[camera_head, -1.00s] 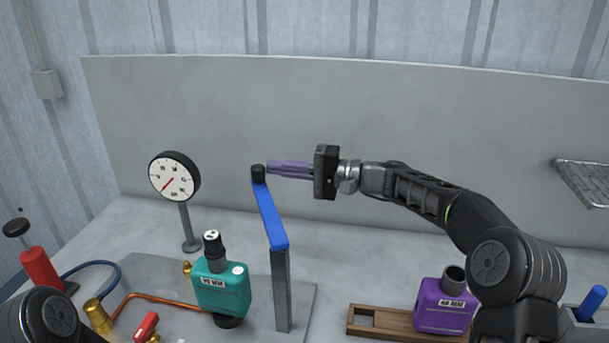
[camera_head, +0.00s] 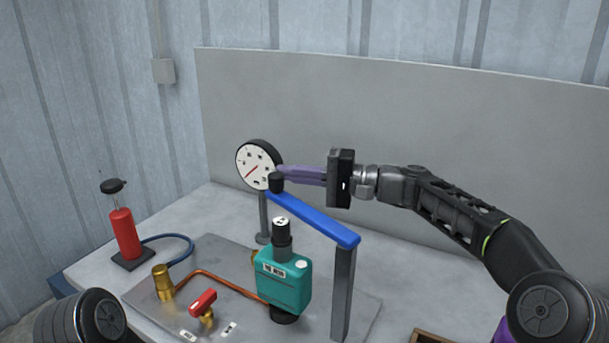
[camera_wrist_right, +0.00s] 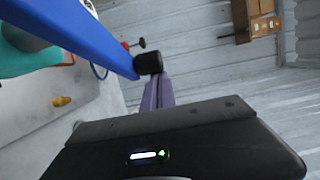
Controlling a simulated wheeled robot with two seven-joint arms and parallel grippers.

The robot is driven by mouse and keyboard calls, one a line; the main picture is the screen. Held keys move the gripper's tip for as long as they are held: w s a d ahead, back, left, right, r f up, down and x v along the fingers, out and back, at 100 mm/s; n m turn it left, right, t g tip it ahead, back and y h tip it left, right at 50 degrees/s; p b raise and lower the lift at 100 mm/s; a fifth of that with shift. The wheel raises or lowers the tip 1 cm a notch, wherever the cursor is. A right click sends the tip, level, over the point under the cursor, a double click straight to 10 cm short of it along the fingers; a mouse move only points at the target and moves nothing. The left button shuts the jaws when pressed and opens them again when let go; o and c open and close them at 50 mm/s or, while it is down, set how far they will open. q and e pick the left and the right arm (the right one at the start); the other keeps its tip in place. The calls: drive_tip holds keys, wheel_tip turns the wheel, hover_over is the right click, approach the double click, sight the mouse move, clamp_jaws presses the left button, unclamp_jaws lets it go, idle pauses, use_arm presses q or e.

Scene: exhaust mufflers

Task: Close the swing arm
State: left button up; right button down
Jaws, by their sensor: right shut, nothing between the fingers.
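The swing arm (camera_head: 315,218) is a blue bar hinged on top of a grey post (camera_head: 342,292), with a black knob (camera_head: 276,183) at its free end. It points back and left, behind the teal muffler (camera_head: 283,282) with its black cap. My right gripper (camera_head: 285,171) has purple fingers, shut and empty, reaching in from the right at the knob. In the right wrist view the knob (camera_wrist_right: 148,62) sits right by the fingertips (camera_wrist_right: 158,92), with the blue bar (camera_wrist_right: 75,35) to the upper left. Firm contact cannot be told. My left gripper is out of view.
A round gauge (camera_head: 257,165) stands just behind the knob. A red pump (camera_head: 124,233) with a blue hose is at the left. A red-handled valve (camera_head: 203,303) and copper pipe (camera_head: 228,284) lie in front. A grey panel (camera_head: 430,125) closes the back.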

sight(278, 181)
drive_tip(key=s+a, duration=0.2)
drive_tip(key=shift+a+g, duration=0.3)
drive_tip(key=shift+a, duration=0.1)
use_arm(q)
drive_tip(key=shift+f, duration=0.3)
use_arm(e)
drive_tip(key=shift+s+a+n+g+y, duration=0.3)
drive_tip(key=shift+s+a+n+g, duration=0.45)
drive_tip(key=shift+g, duration=0.25)
drive_tip(key=shift+d, duration=0.15)
drive_tip(key=d, duration=0.2)
drive_tip(key=d+b, duration=0.1)
drive_tip(key=d, duration=0.3)
drive_tip(key=shift+s+d+b, duration=0.3)
drive_tip(key=shift+s+d, duration=0.05)
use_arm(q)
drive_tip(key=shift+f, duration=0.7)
use_arm(e)
drive_tip(key=shift+d, duration=0.45)
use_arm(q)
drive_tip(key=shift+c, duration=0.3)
